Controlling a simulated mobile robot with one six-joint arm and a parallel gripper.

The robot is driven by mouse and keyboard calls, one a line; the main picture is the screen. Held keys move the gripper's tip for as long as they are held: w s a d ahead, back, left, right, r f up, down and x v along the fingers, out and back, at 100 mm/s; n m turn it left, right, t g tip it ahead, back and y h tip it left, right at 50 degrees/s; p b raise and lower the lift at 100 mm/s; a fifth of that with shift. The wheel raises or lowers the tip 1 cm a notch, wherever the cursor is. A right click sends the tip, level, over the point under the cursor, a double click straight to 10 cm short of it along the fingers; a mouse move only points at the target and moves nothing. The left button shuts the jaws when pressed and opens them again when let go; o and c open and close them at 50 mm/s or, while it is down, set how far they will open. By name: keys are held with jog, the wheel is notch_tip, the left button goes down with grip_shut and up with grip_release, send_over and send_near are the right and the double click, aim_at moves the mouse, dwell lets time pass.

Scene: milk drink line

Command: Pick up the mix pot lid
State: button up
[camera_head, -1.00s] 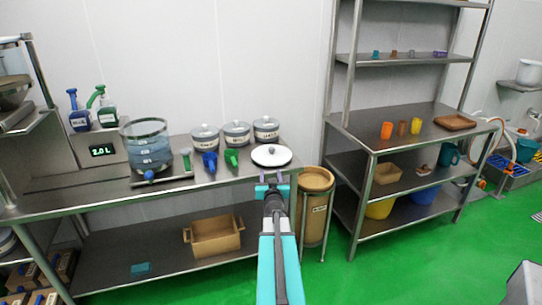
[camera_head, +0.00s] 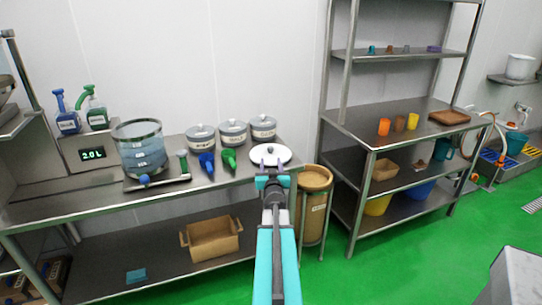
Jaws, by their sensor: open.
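The mix pot lid is the round white disc (camera_head: 279,153) with a small dark knob on top, lying near the right end of the steel bench (camera_head: 228,182). My gripper (camera_head: 272,176) is just in front of the lid in the picture, and its jaws are open. The teal arm stretches up from the bottom of the view toward the lid. The jaws look empty. I cannot tell whether a fingertip touches the lid's near edge.
Three lidded grey pots (camera_head: 232,133) stand behind the lid, with blue (camera_head: 206,164) and green (camera_head: 229,160) scoop-like tools before them. A clear jug (camera_head: 141,148) is left. A tan bin (camera_head: 314,180) stands right of the bench.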

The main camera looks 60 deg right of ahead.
aim_at(271, 149)
jog(key=shift+d, duration=0.2)
jog(key=shift+p+x, duration=0.8)
jog(key=shift+x, duration=3.35)
jog(key=shift+p+x, duration=0.75)
jog(key=shift+x, duration=1.85)
jog(key=shift+s, duration=0.1)
grip_shut()
